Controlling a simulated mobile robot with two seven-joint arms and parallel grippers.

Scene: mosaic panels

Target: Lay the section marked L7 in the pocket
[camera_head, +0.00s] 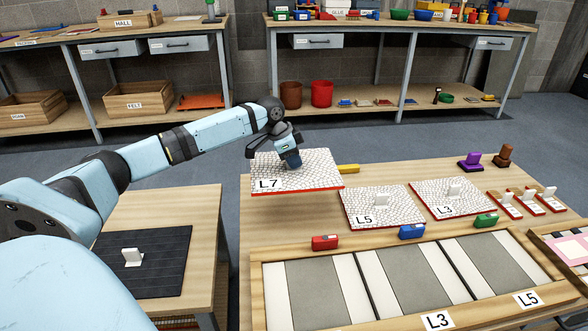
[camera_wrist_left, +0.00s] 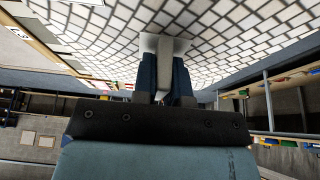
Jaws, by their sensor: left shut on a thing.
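The section marked L7 (camera_head: 315,178) is a white mosaic panel with a red edge. My left gripper (camera_head: 291,162) is shut on its white handle, and the panel hangs over the far left part of the table. In the left wrist view my left gripper (camera_wrist_left: 166,70) grips the handle against the mosaic face (camera_wrist_left: 240,35). The wooden frame (camera_head: 257,300) in front has several pockets with grey and pale strips. The leftmost pocket (camera_head: 315,290) is empty; no label of it shows. Labels L3 and L5 mark pockets farther right. My right gripper is out of view.
Sections L5 (camera_head: 365,217) and L3 (camera_head: 470,207) lie behind the frame. Red (camera_head: 325,242), blue (camera_head: 412,231) and green (camera_head: 486,220) blocks are along its back rim. A yellow piece (camera_head: 348,168) lies beside L7. A dark mat (camera_head: 165,285) with a white handle is left.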

